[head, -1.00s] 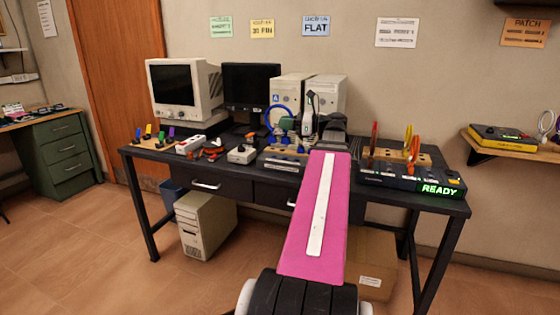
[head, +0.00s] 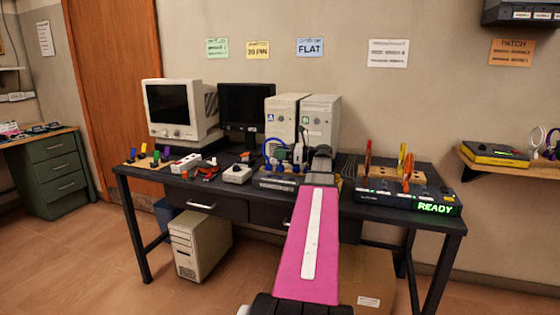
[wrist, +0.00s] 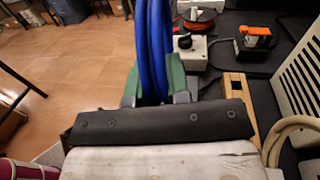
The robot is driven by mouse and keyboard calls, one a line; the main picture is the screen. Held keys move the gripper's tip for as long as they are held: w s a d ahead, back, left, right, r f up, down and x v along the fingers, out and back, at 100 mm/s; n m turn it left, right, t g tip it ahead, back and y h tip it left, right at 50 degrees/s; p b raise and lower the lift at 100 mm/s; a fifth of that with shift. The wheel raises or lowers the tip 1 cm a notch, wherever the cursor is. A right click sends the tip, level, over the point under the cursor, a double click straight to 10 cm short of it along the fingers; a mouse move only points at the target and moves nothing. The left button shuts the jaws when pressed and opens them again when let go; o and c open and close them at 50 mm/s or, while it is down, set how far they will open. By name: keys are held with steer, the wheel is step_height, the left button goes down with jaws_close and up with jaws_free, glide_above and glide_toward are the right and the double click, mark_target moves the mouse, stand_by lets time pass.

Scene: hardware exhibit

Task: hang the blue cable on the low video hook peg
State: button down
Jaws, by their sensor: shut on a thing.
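My gripper (head: 297,156) is shut on the blue cable (head: 274,147), a coiled loop held above the middle of the dark desk. In the wrist view the blue cable (wrist: 153,45) hangs between the two green fingers (wrist: 152,90) as several thick strands. The grip area is partly hidden by my arm in the head view. I cannot tell which peg is the low video hook peg. A wooden peg board (head: 420,179) with red, yellow and orange cables stands at the right of the desk.
A grey switch box (head: 236,173), a power strip (head: 185,163) and a CRT monitor (head: 180,108) are on the left of the desk (head: 215,196). Two beige towers (head: 320,118) stand behind the gripper. A READY device (head: 434,207) is at the front right.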

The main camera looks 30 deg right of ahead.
steer(key=shift+f, duration=1.35)
steer(key=c, duration=1.1)
jaws_free()
steer(key=shift+s+f, duration=0.1)
steer(key=shift+f, duration=0.1)
steer(key=v, duration=1)
steer(key=shift+s+d, duration=0.2)
steer(key=shift+d, duration=0.1)
